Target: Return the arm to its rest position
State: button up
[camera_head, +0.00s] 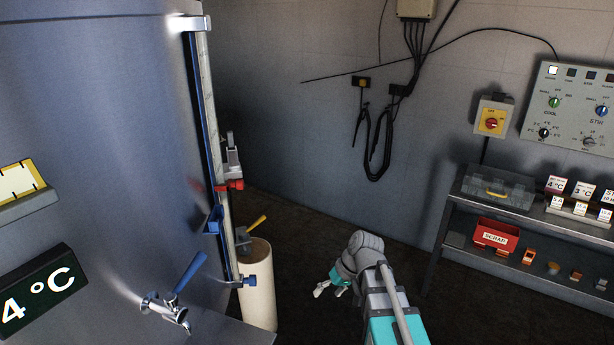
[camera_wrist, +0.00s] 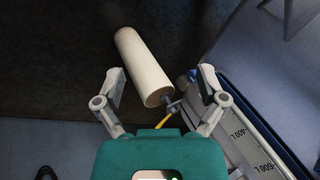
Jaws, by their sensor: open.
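My gripper (camera_head: 331,290) is at the end of my arm, low and to the right of a cream cylinder in the head view. My arm reaches out from the bottom edge and its wrist is bent down to the left. In the wrist view my gripper (camera_wrist: 161,82) has its two fingers spread wide, with nothing held. The cream cylinder (camera_wrist: 142,67) shows between and beyond the fingers there. I see no contact with it.
The steel tank (camera_head: 110,120) fills the left, with a blue-handled tap (camera_head: 170,302) and a gauge strip (camera_head: 205,140). The cream cylinder (camera_head: 258,285) stands beside it. A shelf bench (camera_head: 455,195) with a red scrap bin (camera_head: 495,237) stands right. Dark floor lies between.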

jog(key=s+d+f+m+h, duration=0.2)
jog(key=s+d+m+h, duration=0.2)
jog(key=s+d+h, duration=0.4)
notch_tip(320, 180, up, 13)
jog(key=w+y+p, duration=0.1)
jog(key=y+p, duration=0.1)
jog(key=p, duration=1.1)
jog(key=shift+d, duration=0.4)
